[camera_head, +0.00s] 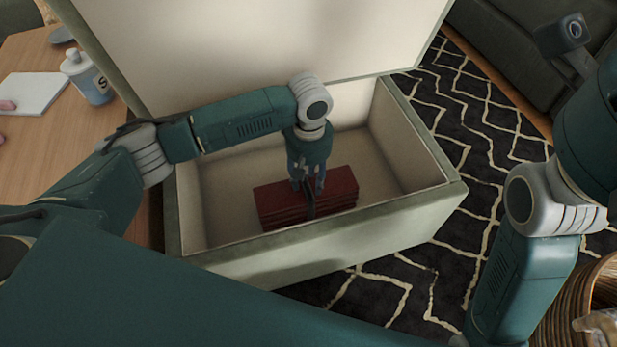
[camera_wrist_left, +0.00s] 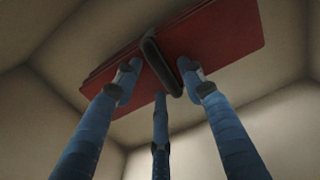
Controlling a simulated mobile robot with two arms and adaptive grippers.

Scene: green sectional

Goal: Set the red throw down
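The red throw (camera_head: 335,189) is a folded dark-red stack inside the open storage box (camera_head: 400,205), near its front wall. It appears to lie on the box floor, though its underside is hidden. A dark strap or handle (camera_wrist_left: 152,55) crosses the throw in the left wrist view. My left gripper (camera_head: 308,186) points down into the box, right over the throw. Its blue fingers reach to either side of the strap, and red shows between the strap and the side fingertips, so it looks open. The right gripper is out of view; only my right arm shows at the right.
The box's raised lid (camera_head: 250,45) stands behind the arm. A wooden table (camera_head: 50,160) with a bottle (camera_head: 90,80) and a white pad (camera_head: 32,93) is at left. A patterned rug (camera_head: 480,120) lies around the box. A wicker basket (camera_head: 570,310) is at the lower right.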

